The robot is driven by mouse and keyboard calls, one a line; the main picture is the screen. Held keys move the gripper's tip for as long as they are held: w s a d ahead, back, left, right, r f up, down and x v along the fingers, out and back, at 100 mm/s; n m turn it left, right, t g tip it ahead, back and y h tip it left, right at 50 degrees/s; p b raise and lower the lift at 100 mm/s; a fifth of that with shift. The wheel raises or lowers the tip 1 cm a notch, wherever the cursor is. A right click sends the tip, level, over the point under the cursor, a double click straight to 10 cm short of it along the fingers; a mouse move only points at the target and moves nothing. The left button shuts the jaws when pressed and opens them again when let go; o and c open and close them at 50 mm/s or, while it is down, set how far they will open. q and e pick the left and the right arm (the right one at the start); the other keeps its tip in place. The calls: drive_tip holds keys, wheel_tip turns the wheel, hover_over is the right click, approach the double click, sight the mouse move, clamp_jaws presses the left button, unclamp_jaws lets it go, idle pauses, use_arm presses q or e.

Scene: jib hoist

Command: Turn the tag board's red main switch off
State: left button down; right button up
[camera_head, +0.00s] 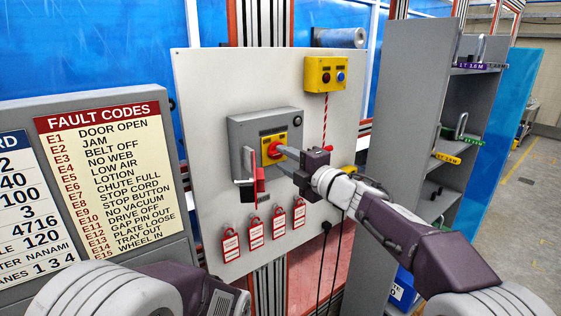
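The tag board (205,120) is a pale upright panel in the middle of the head view. A grey switch box (245,130) is on it, with a red main switch (272,150) on a yellow plate. My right gripper (279,158) reaches in from the right, its fingertips close at the switch. Its two fingers look parted, with a gap between them; whether they touch the switch I cannot tell, as they partly cover it. My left arm shows at the bottom left, but its fingers are out of view.
A red and grey hasp-like piece (258,180) hangs at the box's lower left. Several red-and-white tags (255,232) hang below. A yellow button box (325,74) sits above right. A grey shelf (402,100) stands right, a fault codes board (108,165) left.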

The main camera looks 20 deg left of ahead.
drive_tip(key=b+v, duration=0.1)
drive_tip(key=v, duration=0.5)
drive_tip(key=shift+s+d+b, duration=0.3)
drive_tip(key=shift+b, duration=0.1)
